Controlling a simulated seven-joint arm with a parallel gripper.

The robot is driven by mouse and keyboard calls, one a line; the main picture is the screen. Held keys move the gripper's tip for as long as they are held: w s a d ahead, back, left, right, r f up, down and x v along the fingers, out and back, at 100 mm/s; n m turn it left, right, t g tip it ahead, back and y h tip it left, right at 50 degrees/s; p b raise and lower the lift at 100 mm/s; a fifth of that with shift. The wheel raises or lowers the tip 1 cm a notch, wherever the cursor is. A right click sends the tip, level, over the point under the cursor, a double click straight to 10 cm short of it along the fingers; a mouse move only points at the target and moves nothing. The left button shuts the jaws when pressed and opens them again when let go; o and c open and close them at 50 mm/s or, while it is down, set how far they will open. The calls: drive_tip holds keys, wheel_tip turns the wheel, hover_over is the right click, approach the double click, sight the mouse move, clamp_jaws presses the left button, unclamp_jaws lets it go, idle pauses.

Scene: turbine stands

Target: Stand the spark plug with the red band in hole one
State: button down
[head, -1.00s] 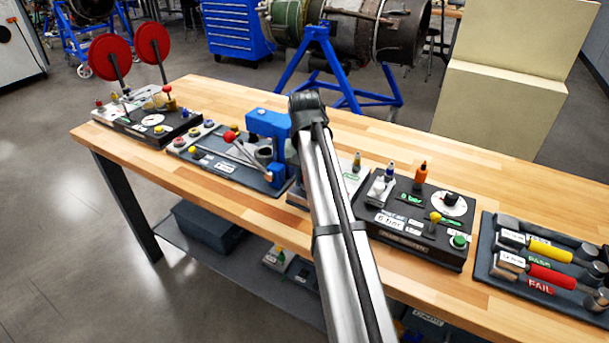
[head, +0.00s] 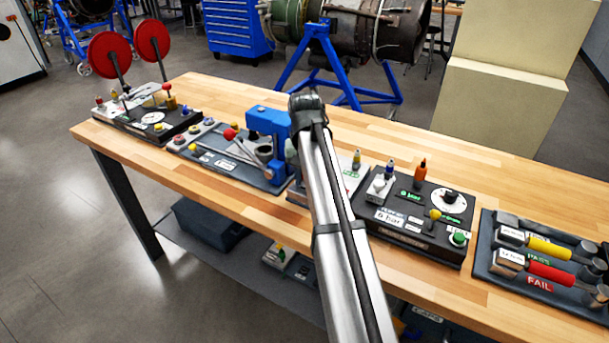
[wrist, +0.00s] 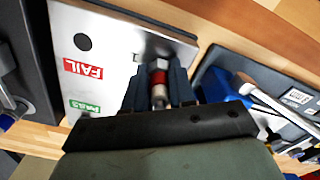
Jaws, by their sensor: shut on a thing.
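In the wrist view my gripper (wrist: 158,92) is shut on the spark plug with the red band (wrist: 158,77). The plug's pale body and red band show between the fingers; its far end is hard to make out. Beyond it is a light metal plate (wrist: 110,55) with a red FAIL label and a green PASS label. A dark round hole (wrist: 82,42) in the plate is empty, to the left of the plug; I cannot read a number for it. In the head view my arm hides my gripper, the held plug and much of the plate (head: 352,180).
In the head view a yellow-banded plug (head: 357,159) and a blue-tipped one (head: 389,170) stand right of my arm. A black gauge box (head: 420,225) is further right, and a blue press (head: 268,135) is close on the left. The wooden bench (head: 500,180) is clear behind.

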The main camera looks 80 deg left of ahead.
drive_tip(key=shift+d+f, duration=0.15)
drive_tip(key=shift+f, duration=0.25)
drive_tip(key=c, duration=1.4)
unclamp_jaws()
drive_tip(key=o, duration=0.7)
drive_tip(key=shift+r, duration=0.1)
drive_tip(key=shift+a+r, duration=0.15)
drive_tip(key=shift+a, duration=0.05)
drive_tip(key=shift+r, duration=3.45)
